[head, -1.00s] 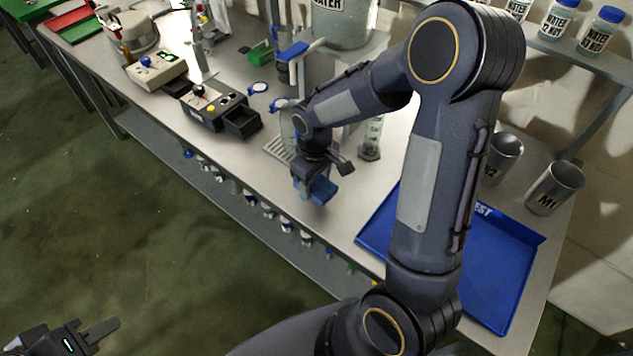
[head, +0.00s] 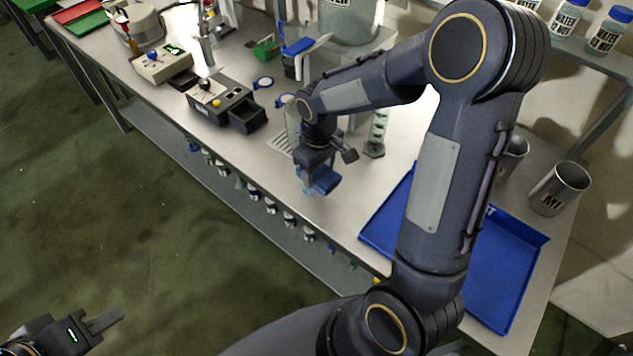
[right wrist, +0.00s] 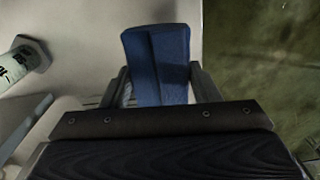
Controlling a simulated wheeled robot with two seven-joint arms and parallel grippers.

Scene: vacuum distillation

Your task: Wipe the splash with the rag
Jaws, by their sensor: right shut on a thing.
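The blue rag (head: 324,180) hangs from my right gripper (head: 316,172), over the front part of the workbench between a grated plate and the blue tray. In the right wrist view the rag (right wrist: 157,62) is between the two fingers of the right gripper (right wrist: 160,84), which is shut on it. Whether the rag touches the bench top I cannot tell.
The blue tray (head: 378,236) lies to the right, partly behind my right arm. A graduated cylinder (head: 376,134) stands just behind the right gripper. A black box with an open drawer (head: 222,103) is to the left. A metal beaker (head: 560,188) stands at the right.

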